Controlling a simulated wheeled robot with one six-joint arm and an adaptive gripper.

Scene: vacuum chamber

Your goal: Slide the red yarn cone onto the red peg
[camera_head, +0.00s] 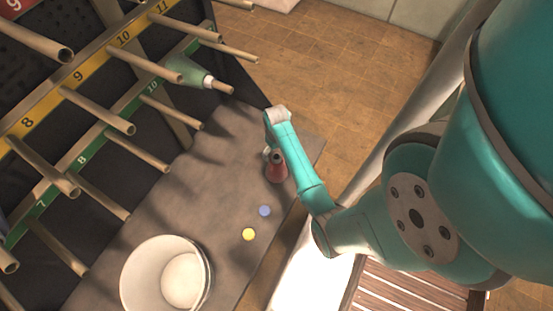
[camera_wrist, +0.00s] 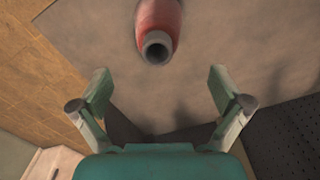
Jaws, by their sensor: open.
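The red yarn cone (camera_head: 277,168) stands upright on the grey table top near its right edge. It also shows in the wrist view (camera_wrist: 158,22) at the top centre, with its grey hollow tip toward me. My gripper (camera_wrist: 159,92) is open and empty, its fingers apart and short of the cone. In the head view my gripper (camera_head: 268,152) is beside the cone, partly hidden by my wrist. A red label strip (camera_head: 12,6) shows at the top left corner of the rack. A bare wooden peg (camera_head: 36,40) sticks out below it; I cannot tell whether it belongs to the red row.
The rack has yellow (camera_head: 78,76) and green (camera_head: 82,158) numbered rows with several bare pegs. A green cone (camera_head: 186,71) sits on one peg.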

